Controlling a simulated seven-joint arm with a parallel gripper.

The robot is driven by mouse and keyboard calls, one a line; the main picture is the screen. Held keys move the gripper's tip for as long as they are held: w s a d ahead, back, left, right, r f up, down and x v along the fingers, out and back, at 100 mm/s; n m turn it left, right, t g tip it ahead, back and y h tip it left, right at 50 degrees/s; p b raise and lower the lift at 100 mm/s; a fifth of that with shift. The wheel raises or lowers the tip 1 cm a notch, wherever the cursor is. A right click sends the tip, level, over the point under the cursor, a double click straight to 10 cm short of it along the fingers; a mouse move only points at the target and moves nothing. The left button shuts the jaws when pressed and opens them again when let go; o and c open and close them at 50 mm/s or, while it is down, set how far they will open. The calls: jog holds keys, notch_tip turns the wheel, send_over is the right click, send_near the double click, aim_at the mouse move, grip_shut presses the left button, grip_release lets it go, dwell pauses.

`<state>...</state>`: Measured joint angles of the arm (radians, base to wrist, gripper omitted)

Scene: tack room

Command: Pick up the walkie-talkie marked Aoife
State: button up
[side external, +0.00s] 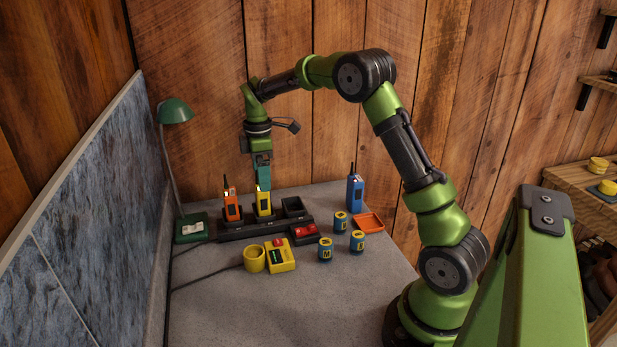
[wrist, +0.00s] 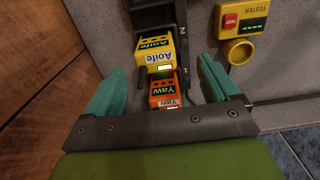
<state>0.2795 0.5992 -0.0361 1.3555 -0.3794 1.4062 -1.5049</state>
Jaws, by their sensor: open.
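The yellow walkie-talkie marked Aoife (wrist: 158,50) stands upright in a black charger bank (side external: 240,231), in the slot marked 2. It also shows in the side view (side external: 264,204). An orange walkie-talkie marked Yaw (wrist: 163,92) stands beside it, at the left in the side view (side external: 231,207). My gripper (side external: 263,180) points down just above the yellow walkie-talkie. In the wrist view its teal fingers (wrist: 162,68) are open and apart, one on each side of the radios' tops. Nothing is held. The exact gap between fingertips and yellow radio is hard to tell.
The charger's right slot (side external: 294,206) is empty. A blue walkie-talkie (side external: 355,192) stands farther right, near an orange tray (side external: 369,222). Several blue-and-yellow batteries (side external: 325,249), a yellow tester (side external: 281,255) and a red item (side external: 304,230) lie in front. A green lamp (side external: 174,111) stands left.

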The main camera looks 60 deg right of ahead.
aim_at(262, 197)
jog(key=shift+w+d+f, duration=0.1)
jog(key=shift+w+f, duration=0.05)
jog(key=shift+f, duration=1.45)
jog(key=shift+w+d+f, duration=0.1)
jog(key=shift+w+f, duration=0.05)
jog(key=shift+f, duration=1.4)
